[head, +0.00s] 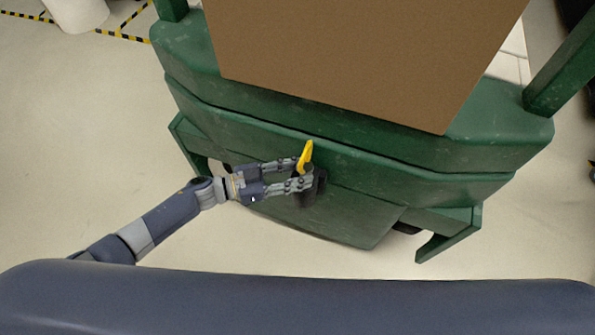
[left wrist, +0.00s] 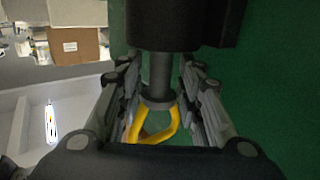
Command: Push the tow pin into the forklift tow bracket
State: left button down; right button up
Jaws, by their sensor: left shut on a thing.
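The forklift is the large green body (head: 430,185); in the left wrist view its green surface (left wrist: 285,75) fills the right side. The dark tow bracket (head: 318,188) is on its green face, and it shows as a black block (left wrist: 180,25) at the top of the left wrist view. The tow pin has a yellow loop handle (head: 307,155); the left wrist view shows its yellow loop (left wrist: 152,134) and grey shaft (left wrist: 160,75). The shaft meets the block; how deep it sits is hidden. My left gripper (head: 304,174) is shut on the pin. My right gripper is not in view.
A large brown box (head: 360,55) rests on top of the green body, between green posts (head: 562,65). Pale floor (head: 85,130) is open at the left. A white round object (head: 78,12) stands by yellow-black floor tape (head: 122,36).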

pick_arm(q)
jog(key=shift+f+b, duration=0.4)
jog(key=shift+f, duration=0.05)
jog(key=c, duration=1)
grip_release()
jog(key=shift+c, duration=0.2)
